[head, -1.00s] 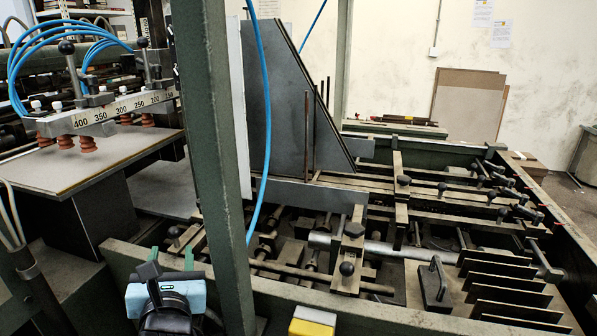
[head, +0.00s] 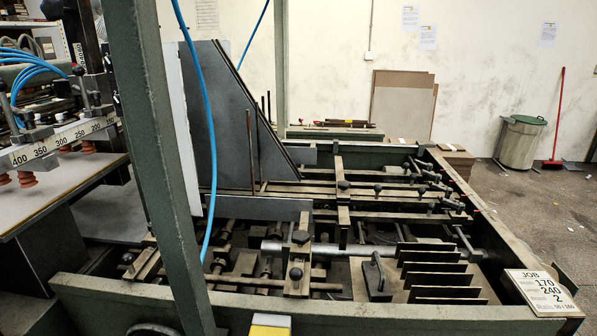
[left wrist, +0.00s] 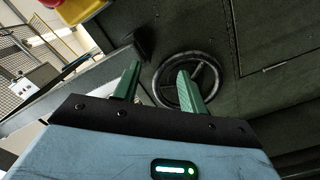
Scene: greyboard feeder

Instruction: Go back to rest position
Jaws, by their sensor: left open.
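My left gripper (left wrist: 158,78) shows only in the left wrist view. Its two green fingers stand apart with nothing between them. Beyond the fingertips is a dark round handwheel (left wrist: 188,80) on the machine's dark green side panel; I cannot tell how far off it is. The left gripper is not in the head view now. My right gripper is in neither view.
The green feeder frame (head: 345,311) crosses the head view, with an upright post (head: 150,130) at left. Open floor (head: 520,215) lies beyond, near a bin (head: 520,143).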

